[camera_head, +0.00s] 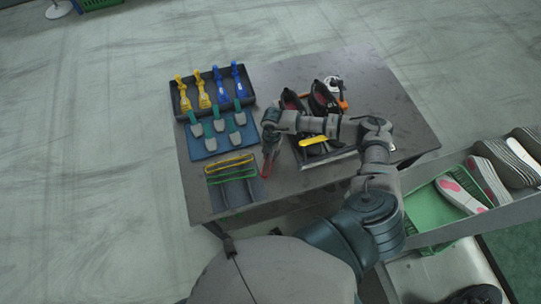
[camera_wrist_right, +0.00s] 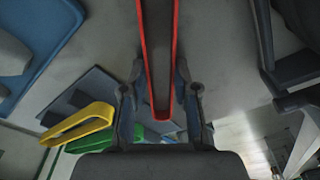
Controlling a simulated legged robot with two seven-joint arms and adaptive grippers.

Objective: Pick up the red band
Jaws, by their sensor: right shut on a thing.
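The red band (camera_wrist_right: 160,117) is a long narrow loop. In the right wrist view it stands between the two fingers of my right gripper (camera_wrist_right: 158,90), which is shut on it. In the head view my right gripper (camera_head: 271,148) points down over the front part of the table, and a bit of the red band (camera_head: 266,167) shows at its fingers. The band is beside the right edge of the dark band holder (camera_head: 238,193). Whether it is clear of the table is hard to tell. My left gripper is not in view.
A yellow band (camera_head: 230,162) and a green band (camera_head: 231,173) lie at the holder. Behind are a blue tray (camera_head: 207,153) with grey-teal pieces and a dark bin (camera_head: 204,78) of yellow and blue tools. Dark shoes (camera_head: 321,99) stand right; a green crate (camera_head: 432,213) is beside the table.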

